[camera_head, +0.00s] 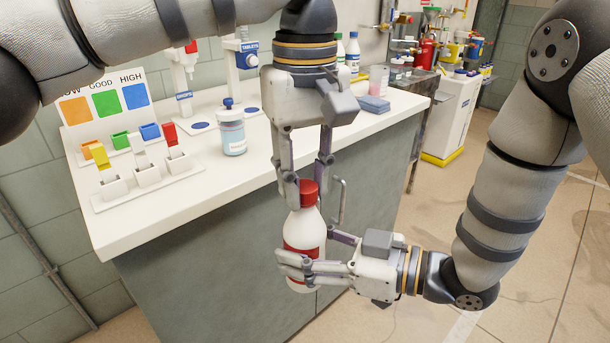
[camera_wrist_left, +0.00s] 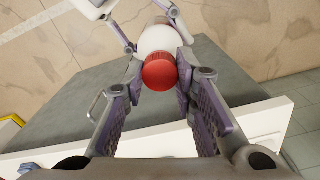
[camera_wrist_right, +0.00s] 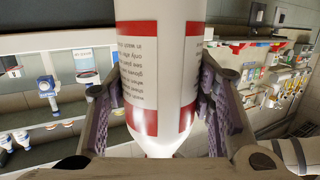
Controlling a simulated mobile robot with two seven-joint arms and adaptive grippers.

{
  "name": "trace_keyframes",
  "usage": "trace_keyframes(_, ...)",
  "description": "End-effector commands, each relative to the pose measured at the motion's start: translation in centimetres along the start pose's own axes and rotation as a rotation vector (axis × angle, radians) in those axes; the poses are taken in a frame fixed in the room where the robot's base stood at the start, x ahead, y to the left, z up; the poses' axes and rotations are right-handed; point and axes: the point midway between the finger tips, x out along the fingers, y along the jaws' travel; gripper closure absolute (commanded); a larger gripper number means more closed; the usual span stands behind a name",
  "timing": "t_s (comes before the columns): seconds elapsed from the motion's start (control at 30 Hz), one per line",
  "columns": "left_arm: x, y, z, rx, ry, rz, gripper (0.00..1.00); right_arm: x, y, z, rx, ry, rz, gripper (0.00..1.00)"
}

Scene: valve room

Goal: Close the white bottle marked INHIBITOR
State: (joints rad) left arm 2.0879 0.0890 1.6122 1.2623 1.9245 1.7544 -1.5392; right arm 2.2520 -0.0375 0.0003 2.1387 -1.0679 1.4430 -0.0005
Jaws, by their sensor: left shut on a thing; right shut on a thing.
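A white bottle (camera_head: 304,232) with a red cap (camera_head: 308,192) and red label bands is held upright in the air in front of the counter. My left gripper (camera_head: 304,184) points down from above and is shut on the red cap; the left wrist view shows its fingers on both sides of the cap (camera_wrist_left: 160,72). My right gripper (camera_head: 299,268) comes from the right and is shut on the lower bottle body. The right wrist view shows the bottle's label (camera_wrist_right: 160,70) close up between the fingers; no name is readable. The cap sits on the bottle's neck; its thread is hidden.
The white counter (camera_head: 200,195) behind carries a blue-lidded jar (camera_head: 232,132), a colour chart (camera_head: 105,97), a row of coloured flip tabs (camera_head: 145,165) and dispensers (camera_head: 240,55). Open floor (camera_head: 520,250) is on the right.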

Motion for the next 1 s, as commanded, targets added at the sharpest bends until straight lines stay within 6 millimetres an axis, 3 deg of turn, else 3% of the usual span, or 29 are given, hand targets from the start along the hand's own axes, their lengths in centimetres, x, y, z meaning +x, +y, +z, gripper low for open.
trace_keyframes(0.03, 0.0, 0.0, -0.1, -0.002, 0.002, 0.001, 1.00, 0.0, -0.1, -0.1, -0.002, 0.001, -0.002, 1.00)
trace_keyframes(0.07, 0.0, 0.0, -0.1, -0.002, 0.002, 0.001, 0.68, 0.0, -0.1, -0.1, -0.002, 0.001, -0.002, 1.00)
trace_keyframes(0.13, 0.0, 0.0, 0.0, -0.003, 0.002, 0.001, 0.52, 0.0, -0.1, -0.1, -0.002, 0.001, -0.002, 1.00)
trace_keyframes(0.53, -0.8, 0.0, 0.0, -0.004, 0.002, 0.001, 0.51, 0.0, 0.0, -0.1, -0.001, 0.001, 0.000, 1.00)
trace_keyframes(1.0, -10.7, 0.1, 0.0, -0.005, 0.003, 0.001, 0.51, 0.0, 0.0, -0.1, -0.001, 0.001, 0.000, 1.00)
